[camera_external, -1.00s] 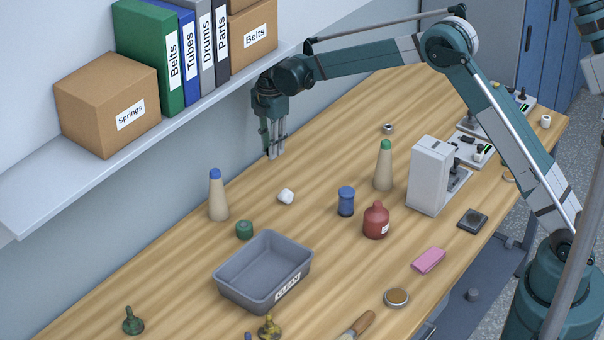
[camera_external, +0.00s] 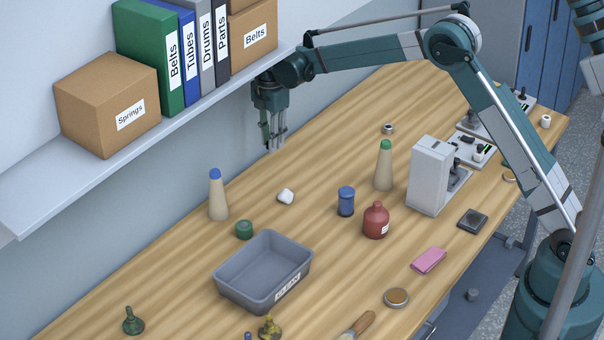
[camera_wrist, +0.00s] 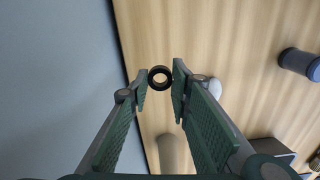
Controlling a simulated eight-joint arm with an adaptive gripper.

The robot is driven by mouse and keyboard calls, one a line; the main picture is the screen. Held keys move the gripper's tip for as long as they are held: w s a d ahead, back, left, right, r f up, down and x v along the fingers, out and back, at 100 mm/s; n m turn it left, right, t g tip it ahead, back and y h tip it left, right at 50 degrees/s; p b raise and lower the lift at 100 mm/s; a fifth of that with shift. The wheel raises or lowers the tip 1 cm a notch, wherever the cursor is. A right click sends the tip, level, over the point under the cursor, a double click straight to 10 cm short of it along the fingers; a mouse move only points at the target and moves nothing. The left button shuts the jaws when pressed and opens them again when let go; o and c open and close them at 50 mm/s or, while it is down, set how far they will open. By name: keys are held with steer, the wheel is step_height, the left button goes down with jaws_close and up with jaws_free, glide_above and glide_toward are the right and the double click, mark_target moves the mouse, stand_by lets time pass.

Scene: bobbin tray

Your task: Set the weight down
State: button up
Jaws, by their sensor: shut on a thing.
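My gripper (camera_external: 274,148) is near the wall at the back edge of the table, below the shelf. In the wrist view its two green padded fingers (camera_wrist: 160,78) are closed on a small dark ring-shaped weight (camera_wrist: 161,77), with wood showing through its hole. The weight sits right at the fingertips. In the external view the weight is too small and too hidden by the fingers to make out. Bare wood lies below it; the exact gap to the table is hard to tell.
A white piece (camera_external: 286,196), a blue-topped cone (camera_external: 218,196), a green spool (camera_external: 244,229), a blue jar (camera_external: 346,201) and a grey tray (camera_external: 232,291) stand in front. The shelf (camera_external: 190,120) and wall are close by. The wood right of my gripper is clear.

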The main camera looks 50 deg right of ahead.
steer(key=shift+s, duration=0.1)
steer(key=shift+s+a+r, duration=0.1)
steer(key=shift+s+r, duration=0.1)
steer(key=shift+s, duration=0.5)
steer(key=s+a, duration=0.4)
steer(key=s, duration=0.3)
steer(key=s+a, duration=0.3)
steer(key=s, duration=0.5)
glide_above(327, 229)
steer(key=shift+f, duration=0.15)
steer(key=shift+f, duration=3.05)
steer(key=shift+f, duration=1.85)
